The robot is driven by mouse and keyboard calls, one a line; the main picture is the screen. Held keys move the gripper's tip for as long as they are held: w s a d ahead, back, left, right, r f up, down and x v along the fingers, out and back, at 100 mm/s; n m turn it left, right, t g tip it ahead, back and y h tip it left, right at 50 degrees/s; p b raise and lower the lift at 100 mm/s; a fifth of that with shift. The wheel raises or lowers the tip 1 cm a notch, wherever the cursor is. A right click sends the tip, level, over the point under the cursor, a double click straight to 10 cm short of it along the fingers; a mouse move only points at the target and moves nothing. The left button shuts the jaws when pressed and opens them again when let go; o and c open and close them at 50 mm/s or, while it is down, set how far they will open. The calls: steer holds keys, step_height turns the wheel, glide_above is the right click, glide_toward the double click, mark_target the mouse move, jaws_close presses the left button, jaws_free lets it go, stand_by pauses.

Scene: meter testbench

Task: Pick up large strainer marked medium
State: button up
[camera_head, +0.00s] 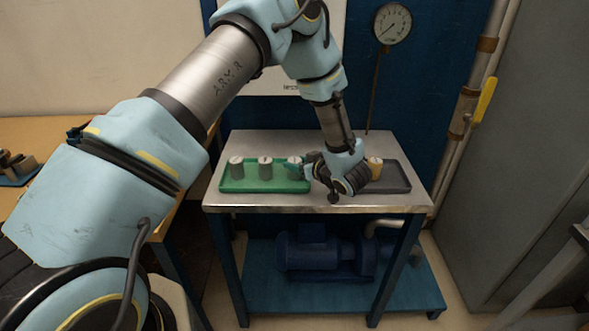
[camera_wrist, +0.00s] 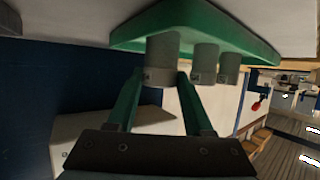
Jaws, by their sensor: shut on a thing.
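A green tray (camera_head: 262,185) on the metal bench holds three grey cylindrical strainers with light tops: a left one (camera_head: 236,167), a middle one (camera_head: 265,167) and a right one (camera_head: 294,161). My gripper (camera_head: 298,170) reaches in from the right and is shut on the right strainer. In the wrist view, the green fingers (camera_wrist: 159,78) are on either side of this nearest strainer (camera_wrist: 163,52), which appears to stand in the tray (camera_wrist: 262,45). The other two strainers (camera_wrist: 206,62) (camera_wrist: 229,68) are behind it. Any size markings are too small to read.
A dark tray (camera_head: 397,185) with an orange-tan cylinder (camera_head: 375,168) is on the bench right of my gripper, partly hidden by it. A pressure gauge (camera_head: 392,23) rises behind the bench. A pipe with a yellow lever (camera_head: 486,99) is at the right.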

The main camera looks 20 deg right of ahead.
jaws_close()
steer(key=shift+r, duration=0.1)
